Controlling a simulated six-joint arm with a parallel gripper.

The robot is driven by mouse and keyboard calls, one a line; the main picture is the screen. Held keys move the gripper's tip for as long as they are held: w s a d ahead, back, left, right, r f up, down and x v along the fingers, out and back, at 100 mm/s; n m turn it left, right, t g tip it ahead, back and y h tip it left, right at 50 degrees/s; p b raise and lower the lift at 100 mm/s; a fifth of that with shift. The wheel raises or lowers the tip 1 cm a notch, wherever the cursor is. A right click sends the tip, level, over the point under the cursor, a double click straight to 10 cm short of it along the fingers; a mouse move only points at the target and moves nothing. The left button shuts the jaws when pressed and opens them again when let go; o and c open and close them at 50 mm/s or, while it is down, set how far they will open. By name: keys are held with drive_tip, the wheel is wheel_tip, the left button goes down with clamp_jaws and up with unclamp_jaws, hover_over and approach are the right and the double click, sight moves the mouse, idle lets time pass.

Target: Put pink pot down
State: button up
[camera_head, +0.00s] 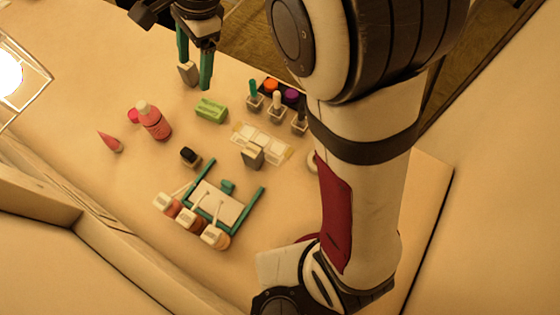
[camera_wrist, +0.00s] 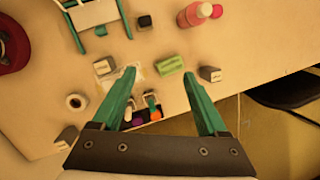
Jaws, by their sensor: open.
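The pot also shows at the upper edge of the wrist view (camera_wrist: 217,11), next to the bottle (camera_wrist: 195,14). My gripper (camera_head: 194,74) is at the back edge of the table, well away from the pot. Its teal fingers (camera_wrist: 159,77) are spread wide, with nothing held between them. A grey block (camera_head: 187,73) shows close to the fingers in the head view; in the wrist view (camera_wrist: 210,74) it lies just outside the right finger.
A dark tray holds an orange pot (camera_head: 271,85) and a purple pot (camera_head: 291,95). A green block (camera_head: 211,109), a second grey block (camera_head: 253,155) and a black pot (camera_head: 190,156) stand mid-table. A teal-edged frame (camera_head: 222,205) and several white-topped jars stand in front. A pink cone (camera_head: 110,142) is left.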

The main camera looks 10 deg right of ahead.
drive_tip(key=s+d+f+n, duration=0.1)
drive_tip(key=s+d, duration=0.3)
drive_tip(key=s, duration=0.4)
drive_tip(key=s+d+f+n+h, duration=0.1)
drive_tip(key=s+d+n, duration=0.2)
drive_tip(key=s, duration=0.6)
drive_tip(key=s+d+f+n, duration=0.1)
drive_tip(key=s+d+n, duration=0.2)
drive_tip(key=s, duration=0.5)
drive_tip(key=shift+s+d+g, duration=0.3)
drive_tip(key=shift+s+d, duration=0.1)
drive_tip(key=shift+d, duration=0.45)
drive_tip(key=o, duration=0.4)
drive_tip(key=shift+w, duration=0.1)
drive_tip(key=w+d+r+m+h, duration=0.1)
drive_tip(key=w+d+r+m, duration=0.1)
drive_tip(key=w+d, duration=0.7)
drive_tip(key=w+d+r+m+h, duration=0.1)
drive_tip(key=w+d, duration=0.4)
drive_tip(key=d, duration=0.9)
drive_tip(key=f, duration=1)
drive_tip(key=shift+s+d, duration=0.15)
drive_tip(key=shift+d, duration=0.05)
